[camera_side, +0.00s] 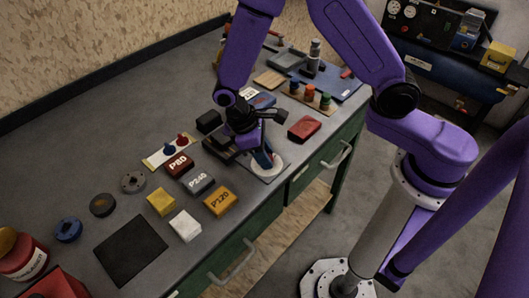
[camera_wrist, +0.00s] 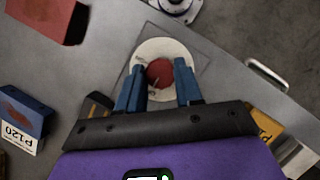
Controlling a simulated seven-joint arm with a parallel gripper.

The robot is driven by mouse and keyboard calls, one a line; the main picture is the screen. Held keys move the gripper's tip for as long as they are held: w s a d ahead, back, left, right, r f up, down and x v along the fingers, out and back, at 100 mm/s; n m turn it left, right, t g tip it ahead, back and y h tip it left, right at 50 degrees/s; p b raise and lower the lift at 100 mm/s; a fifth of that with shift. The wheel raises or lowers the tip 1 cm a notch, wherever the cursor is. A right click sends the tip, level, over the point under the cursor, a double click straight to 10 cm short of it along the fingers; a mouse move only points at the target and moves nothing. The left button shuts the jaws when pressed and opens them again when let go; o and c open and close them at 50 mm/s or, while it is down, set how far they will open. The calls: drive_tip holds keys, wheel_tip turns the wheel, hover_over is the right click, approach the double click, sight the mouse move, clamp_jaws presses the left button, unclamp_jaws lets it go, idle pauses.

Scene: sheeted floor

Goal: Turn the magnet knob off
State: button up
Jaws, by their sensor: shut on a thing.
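The magnet knob (camera_wrist: 160,73) is a red round knob at the centre of a white dial (camera_wrist: 147,50) with small dark marks, set on a flat grey plate. In the side view the white dial (camera_side: 271,168) lies near the table's front edge, and my gripper hides the knob. My gripper (camera_wrist: 160,69) has its two blue fingers pointing down at the dial, one on each side of the red knob, shut on it. In the side view my gripper (camera_side: 263,158) is low over the dial. Which mark the knob points to is too small to tell.
Sanding blocks, including an orange one (camera_side: 220,201) and a grey one (camera_side: 198,183), lie left of the dial. A red box (camera_side: 304,128) and a wooden rack (camera_side: 310,97) stand behind it. A drawer handle (camera_side: 337,155) juts below the table edge. A dark mat (camera_side: 130,250) is empty.

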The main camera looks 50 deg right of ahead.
drive_tip(key=o, duration=1)
drive_tip(key=shift+o, duration=0.2)
drive_tip(key=v, duration=1.7)
drive_tip(key=shift+r, duration=0.3)
drive_tip(key=s+d+n+t+y, duration=0.1)
drive_tip(key=s+d+n+t, duration=0.1)
drive_tip(key=s+d, duration=0.4)
drive_tip(key=s+d+n+t+y, duration=0.1)
drive_tip(key=s+d, duration=0.6)
drive_tip(key=s, duration=0.9)
drive_tip(key=shift+s+d+r+n+t+y, duration=0.15)
drive_tip(key=shift+s+d+n+t+y, duration=0.2)
drive_tip(key=shift+n+y, duration=0.45)
